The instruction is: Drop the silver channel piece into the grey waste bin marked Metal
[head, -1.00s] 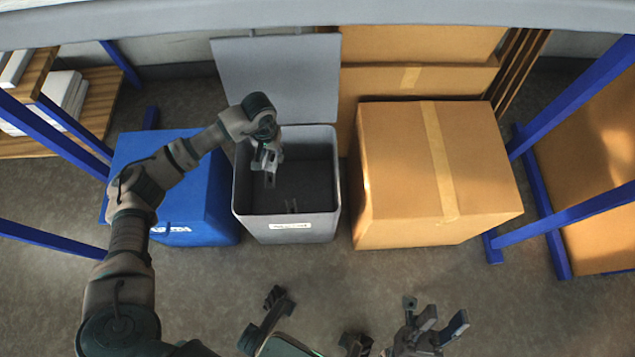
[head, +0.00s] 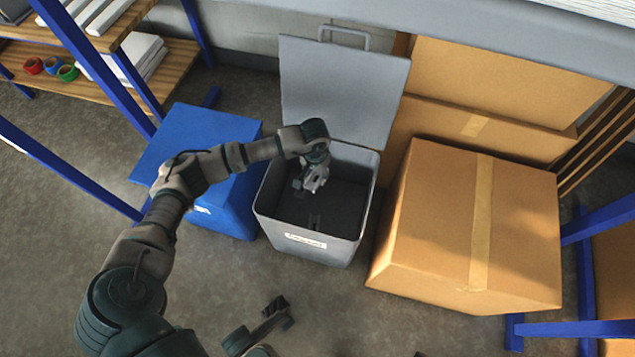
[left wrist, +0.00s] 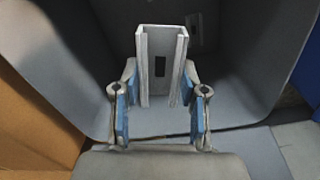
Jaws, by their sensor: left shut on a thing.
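The silver channel piece (left wrist: 146,60) stands out between the blue-padded fingers of my left gripper (left wrist: 160,112) in the left wrist view. My left gripper (head: 314,180) is shut on it and hangs within the mouth of the grey bin (head: 300,242). The bin stands open, with a white label (head: 306,239) on its front; the writing is too small to read. In the left wrist view, the bin's grey inside lies beyond the channel. In the head view the channel is mostly hidden by the gripper.
A blue bin (head: 165,165) stands left of the grey bin, and a large cardboard box (head: 430,225) stands right of it. The grey lid (head: 345,90) is raised behind. Blue shelf posts (head: 95,70) rise at the left. The floor in front is mostly clear.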

